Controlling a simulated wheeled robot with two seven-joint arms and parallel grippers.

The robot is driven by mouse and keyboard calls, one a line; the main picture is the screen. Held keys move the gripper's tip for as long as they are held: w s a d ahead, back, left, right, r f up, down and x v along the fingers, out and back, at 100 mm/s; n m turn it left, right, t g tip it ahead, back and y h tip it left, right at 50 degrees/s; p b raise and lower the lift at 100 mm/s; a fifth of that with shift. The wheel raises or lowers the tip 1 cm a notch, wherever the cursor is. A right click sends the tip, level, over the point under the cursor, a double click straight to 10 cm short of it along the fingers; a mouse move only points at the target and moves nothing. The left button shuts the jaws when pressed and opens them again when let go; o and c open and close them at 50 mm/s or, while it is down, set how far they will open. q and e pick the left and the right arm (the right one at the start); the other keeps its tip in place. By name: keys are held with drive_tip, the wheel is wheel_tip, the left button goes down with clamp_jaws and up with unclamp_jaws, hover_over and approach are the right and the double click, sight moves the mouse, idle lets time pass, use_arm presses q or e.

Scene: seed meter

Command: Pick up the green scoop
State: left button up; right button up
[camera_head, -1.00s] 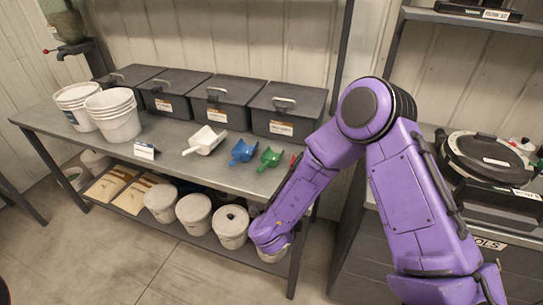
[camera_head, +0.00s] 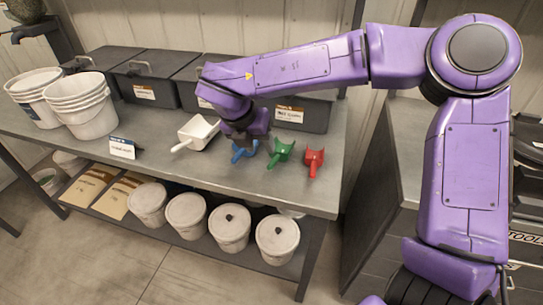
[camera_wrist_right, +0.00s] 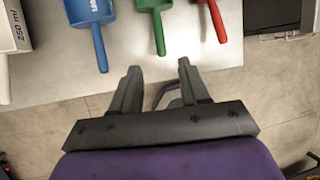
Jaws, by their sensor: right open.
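The green scoop (camera_head: 281,152) lies on the grey bench between a blue scoop (camera_head: 243,150) on its left and a red scoop (camera_head: 314,161) on its right. In the right wrist view the green scoop (camera_wrist_right: 157,22) is near the top, its handle pointing down toward the gap between my fingers. My right gripper (camera_wrist_right: 158,72) is open and empty, apart from the green handle. In the head view my right gripper (camera_head: 242,136) hangs over the bench near the blue scoop, its fingertips hard to make out. My left gripper is not in view.
A white scoop (camera_head: 195,133) lies left of the blue one. Dark lidded bins (camera_head: 145,88) line the back of the bench (camera_head: 90,135), and stacked white buckets (camera_head: 83,108) stand at the left.

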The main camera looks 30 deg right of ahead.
sight(271, 163)
drive_tip(key=p+x, duration=0.1)
drive_tip(key=x, duration=1.1)
drive_tip(key=shift+a, duration=0.1)
drive_tip(key=shift+s+r, duration=0.1)
drive_tip(key=shift+r, duration=0.05)
drive_tip(key=shift+c, duration=1.2)
clamp_jaws()
